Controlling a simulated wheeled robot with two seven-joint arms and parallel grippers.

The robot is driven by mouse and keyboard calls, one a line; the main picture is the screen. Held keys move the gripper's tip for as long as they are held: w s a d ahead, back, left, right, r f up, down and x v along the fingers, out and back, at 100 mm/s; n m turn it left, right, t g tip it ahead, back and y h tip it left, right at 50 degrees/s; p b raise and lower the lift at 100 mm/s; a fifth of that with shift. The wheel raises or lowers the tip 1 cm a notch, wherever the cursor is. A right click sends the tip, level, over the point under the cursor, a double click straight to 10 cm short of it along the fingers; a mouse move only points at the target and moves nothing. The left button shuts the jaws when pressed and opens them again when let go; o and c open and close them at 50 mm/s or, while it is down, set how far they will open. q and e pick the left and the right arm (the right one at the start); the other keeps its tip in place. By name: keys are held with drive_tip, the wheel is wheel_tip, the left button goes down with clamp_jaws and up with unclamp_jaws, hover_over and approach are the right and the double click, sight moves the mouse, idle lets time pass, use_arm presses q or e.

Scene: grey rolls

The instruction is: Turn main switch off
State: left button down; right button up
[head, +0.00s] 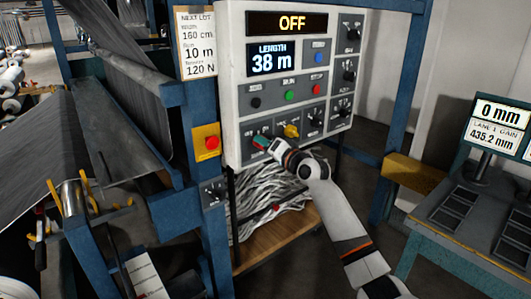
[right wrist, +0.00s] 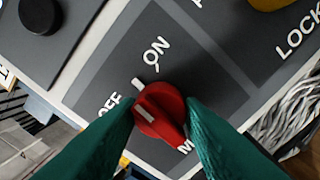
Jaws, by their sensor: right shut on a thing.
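The main switch is a red rotary knob (right wrist: 172,108) on a dark plate lettered ON, OFF and, partly hidden, a word starting with M. Its white pointer line is on the upper-left side, nearer the OFF lettering than ON. My right gripper (right wrist: 160,110) has green fingers closed on either side of the knob. In the head view my right gripper (head: 263,144) is at the lower left of the white control panel (head: 232,100) and hides the knob. The panel's top display (head: 291,22) reads OFF. My left gripper is not in view.
A yellow knob (head: 291,131) is just right of my right gripper. A red emergency button (head: 212,142) on a yellow box is to the left. A blue frame post (head: 403,90) and a desk (head: 450,215) stand to the right.

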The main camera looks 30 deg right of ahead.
drive_tip(key=shift+n+b, duration=1.55)
drive_tip(key=shift+n, duration=3.35)
drive_tip(key=o, duration=1)
drive_tip(key=shift+s, duration=0.1)
drive_tip(key=shift+s+d+b, duration=0.15)
drive_tip(key=shift+s+b, duration=0.4)
drive_tip(key=shift+s, duration=1.4)
drive_tip(key=shift+s+d+b, duration=0.2)
drive_tip(key=shift+s+b, duration=0.3)
drive_tip(key=shift+s, duration=1.5)
drive_tip(key=shift+s+d+b, duration=0.15)
drive_tip(key=shift+s+b, duration=0.4)
drive_tip(key=shift+s, duration=1.4)
